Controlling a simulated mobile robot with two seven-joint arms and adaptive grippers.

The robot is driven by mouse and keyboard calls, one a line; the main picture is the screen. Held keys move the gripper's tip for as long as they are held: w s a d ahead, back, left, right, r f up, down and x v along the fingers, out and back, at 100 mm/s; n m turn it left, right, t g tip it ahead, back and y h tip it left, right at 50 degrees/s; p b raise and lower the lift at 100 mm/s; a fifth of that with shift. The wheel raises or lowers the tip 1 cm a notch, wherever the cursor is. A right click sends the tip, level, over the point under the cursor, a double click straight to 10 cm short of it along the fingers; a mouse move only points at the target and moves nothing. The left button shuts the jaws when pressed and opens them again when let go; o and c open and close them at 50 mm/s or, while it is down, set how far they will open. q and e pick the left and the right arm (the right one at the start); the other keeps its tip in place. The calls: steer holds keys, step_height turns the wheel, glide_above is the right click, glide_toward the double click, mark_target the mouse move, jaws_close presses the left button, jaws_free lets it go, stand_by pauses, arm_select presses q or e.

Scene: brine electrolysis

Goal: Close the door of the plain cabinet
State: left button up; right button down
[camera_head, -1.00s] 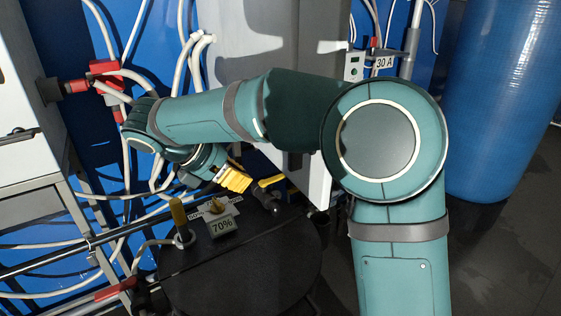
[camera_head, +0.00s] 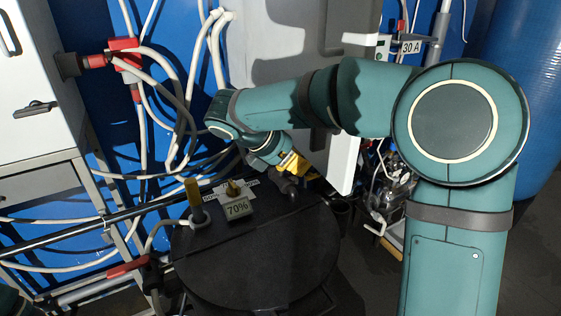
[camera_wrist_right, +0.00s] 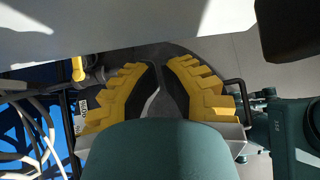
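The plain grey cabinet (camera_head: 268,45) stands at the top middle of the head view. Its door (camera_head: 345,145) appears to stand ajar, with its pale edge toward me; my right arm hides part of it. My right gripper (camera_head: 291,164), with yellow fingers, is low beside the door's lower part, above the black drum. In the right wrist view the gripper (camera_wrist_right: 160,65) is empty, its fingertips close together. A pale panel (camera_wrist_right: 130,25), likely the door, crosses the top of that view; I cannot tell whether the fingers touch it. My left gripper is out of view.
A white cabinet (camera_head: 35,80) on a metal frame is at left, with red connectors and white hoses. A blue barrel (camera_head: 535,80) stands at right. Dark floor shows at lower right.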

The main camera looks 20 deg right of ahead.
steer(key=shift+d, duration=1.15)
